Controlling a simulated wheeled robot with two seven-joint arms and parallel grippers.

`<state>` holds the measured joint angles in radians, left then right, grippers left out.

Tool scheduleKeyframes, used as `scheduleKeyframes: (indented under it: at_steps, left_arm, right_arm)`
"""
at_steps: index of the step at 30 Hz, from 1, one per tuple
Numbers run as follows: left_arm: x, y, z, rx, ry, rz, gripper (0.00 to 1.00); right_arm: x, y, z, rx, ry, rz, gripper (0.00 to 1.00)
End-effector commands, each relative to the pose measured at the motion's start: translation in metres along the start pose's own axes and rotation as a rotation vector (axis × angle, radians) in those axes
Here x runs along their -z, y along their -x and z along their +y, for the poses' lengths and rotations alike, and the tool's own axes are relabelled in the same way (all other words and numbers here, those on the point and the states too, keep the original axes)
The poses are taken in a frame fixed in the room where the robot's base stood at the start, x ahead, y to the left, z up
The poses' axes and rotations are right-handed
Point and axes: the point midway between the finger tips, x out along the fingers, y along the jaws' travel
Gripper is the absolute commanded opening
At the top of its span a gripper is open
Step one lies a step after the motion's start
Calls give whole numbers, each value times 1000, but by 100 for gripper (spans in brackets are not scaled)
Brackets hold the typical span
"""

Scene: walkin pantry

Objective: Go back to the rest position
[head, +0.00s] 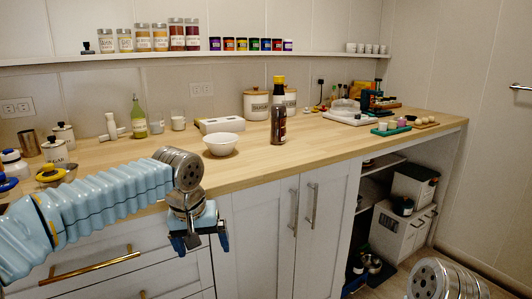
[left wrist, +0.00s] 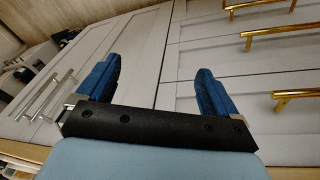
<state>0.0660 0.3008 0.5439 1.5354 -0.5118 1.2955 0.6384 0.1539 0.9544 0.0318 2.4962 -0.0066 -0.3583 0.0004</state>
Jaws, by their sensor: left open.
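My left gripper (head: 200,241) hangs at the end of my light blue left arm, in front of the lower cabinets and below the counter edge. Its blue fingers are apart and nothing is between them. In the left wrist view the open left gripper (left wrist: 155,85) faces the pale cabinet fronts, with clear space between its fingers. My right gripper does not show; only a metal round joint of mine is at the bottom right of the head view.
A wooden counter (head: 330,136) carries a white bowl (head: 221,144), a dark bottle (head: 278,112) and jars. Gold drawer handles (head: 92,268) and silver door handles (head: 312,206) stick out from the cabinets. Open shelves at the right hold a white box (head: 396,232).

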Motion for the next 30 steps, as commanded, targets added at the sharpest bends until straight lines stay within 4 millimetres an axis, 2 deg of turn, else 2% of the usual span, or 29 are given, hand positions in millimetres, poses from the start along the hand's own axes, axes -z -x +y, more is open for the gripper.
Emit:
scheduleKeyframes:
  at_steps: [1,2,3,5,6,8,9,11,12,15,18,21,30]
  left_arm:
    - [-6,-45,6,-36,-33,-47,94]
    - [-10,-72,11,-67,-51,-67,94]
    - [-18,-106,17,-109,-71,-92,94]
    - [-34,-156,25,-171,-90,-126,94]
    - [-48,-188,28,-212,-95,-146,94]
    - [-75,-235,31,-267,-90,-174,94]
    - [-95,-264,32,-300,-79,-189,94]
    - [-130,-303,29,-337,-56,-205,94]
    - [-154,-326,26,-352,-35,-213,94]
    - [-214,-368,11,-356,19,-219,94]
    - [-261,-390,-7,-326,56,-214,94]
    - [-290,-398,-21,-293,74,-207,94]
    - [-290,-398,-21,-293,74,-207,94]
  right_arm:
    - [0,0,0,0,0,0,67]
    - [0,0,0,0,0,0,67]
    - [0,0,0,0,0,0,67]
    - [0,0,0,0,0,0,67]
    - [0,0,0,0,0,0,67]
    - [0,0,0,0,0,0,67]
    - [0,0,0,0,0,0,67]
    - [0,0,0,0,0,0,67]
    - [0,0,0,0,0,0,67]
    - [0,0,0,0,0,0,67]
    - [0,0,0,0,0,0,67]
    - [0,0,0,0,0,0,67]
    - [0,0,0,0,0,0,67]
